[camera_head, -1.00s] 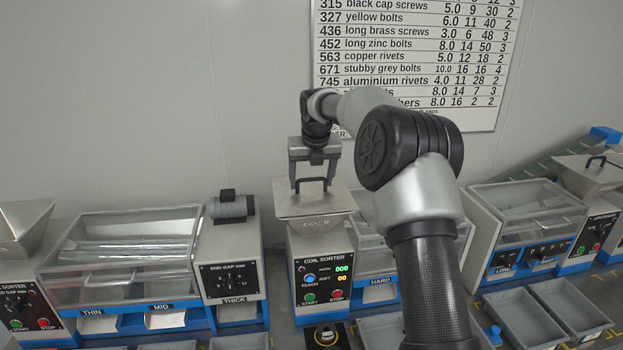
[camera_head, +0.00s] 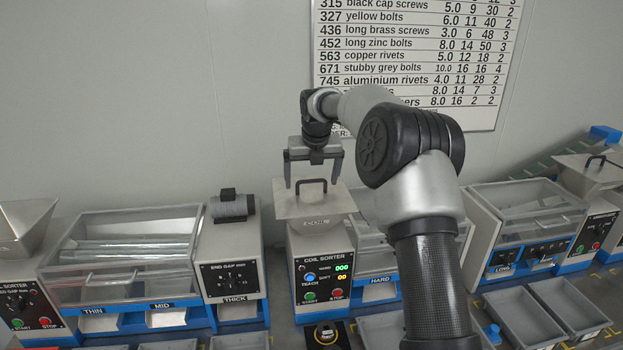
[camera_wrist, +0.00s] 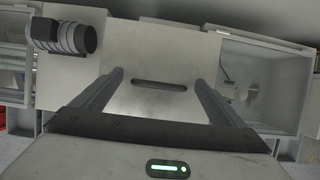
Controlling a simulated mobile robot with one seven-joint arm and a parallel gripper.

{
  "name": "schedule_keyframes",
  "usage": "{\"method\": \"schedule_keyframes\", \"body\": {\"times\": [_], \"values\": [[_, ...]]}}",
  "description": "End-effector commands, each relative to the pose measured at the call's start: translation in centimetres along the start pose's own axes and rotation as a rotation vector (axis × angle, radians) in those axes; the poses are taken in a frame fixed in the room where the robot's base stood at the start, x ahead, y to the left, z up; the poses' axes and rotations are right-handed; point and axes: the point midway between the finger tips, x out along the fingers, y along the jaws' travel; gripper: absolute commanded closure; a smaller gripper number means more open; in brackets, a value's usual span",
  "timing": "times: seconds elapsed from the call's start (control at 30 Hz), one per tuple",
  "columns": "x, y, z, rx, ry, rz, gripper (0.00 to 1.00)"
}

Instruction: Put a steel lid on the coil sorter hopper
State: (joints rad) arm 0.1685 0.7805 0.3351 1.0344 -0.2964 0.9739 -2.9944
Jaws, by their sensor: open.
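A flat steel lid (camera_head: 325,203) with a dark arched handle (camera_head: 311,184) lies on top of the coil sorter (camera_head: 325,265), covering the place of its hopper, whose opening is hidden. In the wrist view the lid (camera_wrist: 160,103) shows as a grey plate with its handle (camera_wrist: 161,84) as a dark bar between the fingers. My gripper (camera_head: 313,184) is open and empty just above the lid, its two fingers spread to either side of the handle and apart from it.
A roller sorter with a clear cover (camera_head: 130,245) stands to the left, with a motor (camera_head: 230,206) beside it. Another covered sorter (camera_head: 527,210) and a lidded machine (camera_head: 592,170) are at right. Grey trays (camera_head: 568,305) line the front right. The wall behind is bare below the chart (camera_head: 415,60).

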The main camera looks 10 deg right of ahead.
Motion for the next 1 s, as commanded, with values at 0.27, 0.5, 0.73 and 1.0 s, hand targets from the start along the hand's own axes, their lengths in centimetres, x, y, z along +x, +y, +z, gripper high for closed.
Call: {"method": "schedule_keyframes", "body": {"times": [0.27, 0.5, 0.73, 1.0], "values": [[-5.0, -0.1, 0.2, 0.001, -0.007, -0.001, 0.07], [-11.0, 0.0, 0.1, 0.001, -0.006, -0.001, 0.07], [-15.4, -0.1, 0.1, 0.002, -0.005, 0.000, 0.07], [-17.9, 0.4, -0.4, 0.046, -0.006, -0.006, 0.07]]}}
